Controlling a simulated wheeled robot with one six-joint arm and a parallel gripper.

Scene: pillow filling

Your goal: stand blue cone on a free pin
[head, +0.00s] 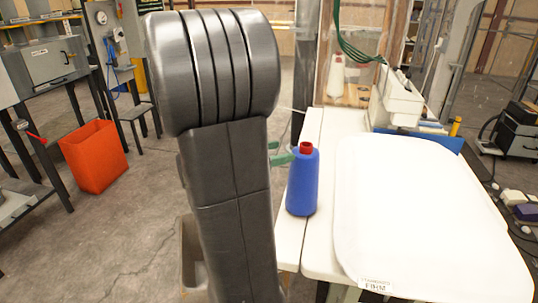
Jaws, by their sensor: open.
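The blue cone (303,183), with a red tip, stands upright at the left side of the white table (312,130). My dark arm fills the middle left foreground and hides most of my gripper. Two green finger-like tips of my gripper (280,153) show past the arm's right edge, apart from each other. They are just left of the cone's top; I cannot tell whether they touch it. I cannot make out a free pin in this view.
A white pillow cover (420,205) with a label lies flat on the table. A white sewing machine (397,100) and a white cone (336,76) stand at the back. An orange bin (94,156) is on the floor at left, with open floor around it.

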